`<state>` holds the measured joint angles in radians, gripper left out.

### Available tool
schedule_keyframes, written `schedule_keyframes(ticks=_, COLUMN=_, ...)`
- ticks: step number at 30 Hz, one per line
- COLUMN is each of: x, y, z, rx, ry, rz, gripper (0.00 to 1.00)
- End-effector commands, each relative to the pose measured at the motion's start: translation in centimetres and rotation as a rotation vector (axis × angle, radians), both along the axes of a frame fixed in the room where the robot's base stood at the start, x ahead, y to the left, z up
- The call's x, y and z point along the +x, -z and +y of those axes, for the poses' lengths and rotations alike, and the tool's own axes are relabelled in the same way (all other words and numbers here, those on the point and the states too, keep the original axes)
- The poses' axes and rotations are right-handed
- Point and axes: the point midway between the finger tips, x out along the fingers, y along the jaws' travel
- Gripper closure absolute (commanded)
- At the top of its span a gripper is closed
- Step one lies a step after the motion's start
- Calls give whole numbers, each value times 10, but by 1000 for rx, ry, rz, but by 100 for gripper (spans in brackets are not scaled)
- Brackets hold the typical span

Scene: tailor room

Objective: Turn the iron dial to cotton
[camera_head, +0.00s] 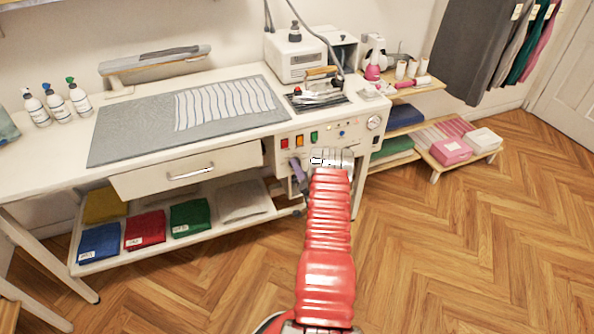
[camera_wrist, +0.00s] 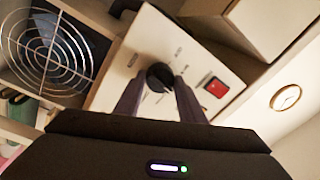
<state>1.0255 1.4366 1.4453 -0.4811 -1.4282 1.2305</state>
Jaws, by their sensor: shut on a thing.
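The black round dial (camera_wrist: 158,76) sits on a cream panel with small printed labels around it, too small to read. My gripper (camera_wrist: 157,88) is shut on the dial, one grey finger on each side of it. The head view shows the ironing station's front panel (camera_head: 352,138), with my red arm reaching to its lower left part. The dial cannot be made out there. The iron (camera_head: 320,84) rests on the station's top.
A red switch (camera_wrist: 213,85) is right of the dial in the wrist view, and a round wire grille (camera_wrist: 45,50) is at left. The drawer front (camera_head: 190,172) is left of my arm. Open wooden floor (camera_head: 470,240) lies to the right.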

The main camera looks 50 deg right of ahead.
Motion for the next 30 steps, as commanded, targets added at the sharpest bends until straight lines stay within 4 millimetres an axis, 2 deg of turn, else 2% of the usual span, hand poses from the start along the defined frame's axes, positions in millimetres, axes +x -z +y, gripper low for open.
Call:
schedule_keyframes(ticks=1, x=3, y=4, z=6, rx=45, ry=-11, rz=-15, gripper=86)
schedule_keyframes(ticks=15, x=2, y=4, z=6, rx=410, ry=-6, rz=-230, gripper=86)
schedule_keyframes(ticks=22, x=2, y=4, z=6, rx=522, ry=-5, rz=-295, gripper=86)
schedule_keyframes(ticks=30, x=2, y=5, z=6, rx=574, ry=-4, rz=-325, gripper=86)
